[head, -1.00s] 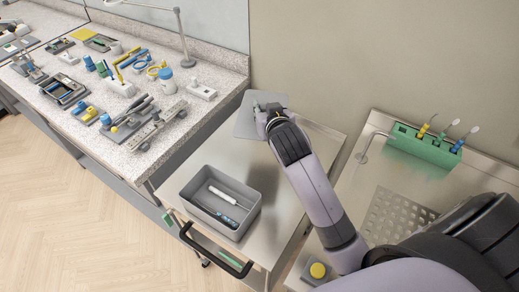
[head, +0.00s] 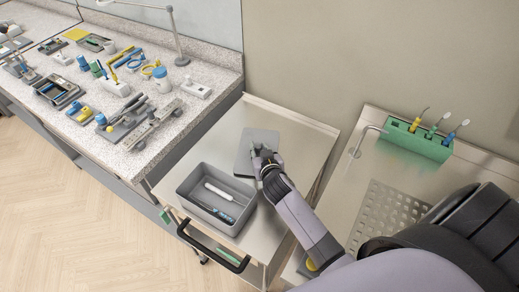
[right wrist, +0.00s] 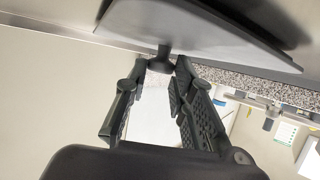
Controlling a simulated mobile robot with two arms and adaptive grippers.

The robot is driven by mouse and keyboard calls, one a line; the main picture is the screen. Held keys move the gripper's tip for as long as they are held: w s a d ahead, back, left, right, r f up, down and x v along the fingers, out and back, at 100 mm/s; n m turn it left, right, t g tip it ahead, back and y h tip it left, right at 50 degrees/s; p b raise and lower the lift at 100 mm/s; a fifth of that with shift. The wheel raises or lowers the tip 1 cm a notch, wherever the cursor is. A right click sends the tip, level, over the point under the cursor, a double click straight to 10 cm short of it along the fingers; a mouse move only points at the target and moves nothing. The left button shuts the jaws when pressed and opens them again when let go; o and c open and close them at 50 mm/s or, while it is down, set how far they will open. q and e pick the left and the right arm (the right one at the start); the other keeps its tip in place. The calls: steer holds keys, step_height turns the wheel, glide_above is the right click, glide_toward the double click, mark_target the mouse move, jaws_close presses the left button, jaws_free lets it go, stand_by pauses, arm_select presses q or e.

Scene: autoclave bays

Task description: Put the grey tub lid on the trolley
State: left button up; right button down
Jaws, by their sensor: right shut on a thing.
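The grey tub lid (head: 258,138) is a flat plate over the back part of the steel trolley (head: 300,138), behind the tub. My right gripper (head: 264,160) is shut on the knob of the lid. In the right wrist view the fingers (right wrist: 160,68) close around the dark knob, with the lid (right wrist: 205,28) spread beyond them. I cannot tell whether the lid touches the trolley top. The grey tub (head: 183,193) stands open at the trolley's front, holding a white item and dark items. My left gripper is out of view.
A speckled bench (head: 160,160) with several tools and a lamp stands to the left. To the right is a steel counter (head: 372,150) with a green rack (head: 418,143) of brushes. The trolley has a black handle (head: 212,250) in front. Bare trolley top shows right of the lid.

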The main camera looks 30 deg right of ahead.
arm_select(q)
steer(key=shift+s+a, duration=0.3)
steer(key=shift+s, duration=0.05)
arm_select(e)
steer(key=shift+f, duration=0.15)
steer(key=c, duration=1.7)
jaws_free()
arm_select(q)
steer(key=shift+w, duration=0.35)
arm_select(e)
steer(key=o, duration=0.4)
steer(key=shift+c, duration=0.2)
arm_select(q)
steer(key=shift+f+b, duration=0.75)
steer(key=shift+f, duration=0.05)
arm_select(e)
steer(key=v, duration=1.2)
steer(key=shift+a, duration=0.1)
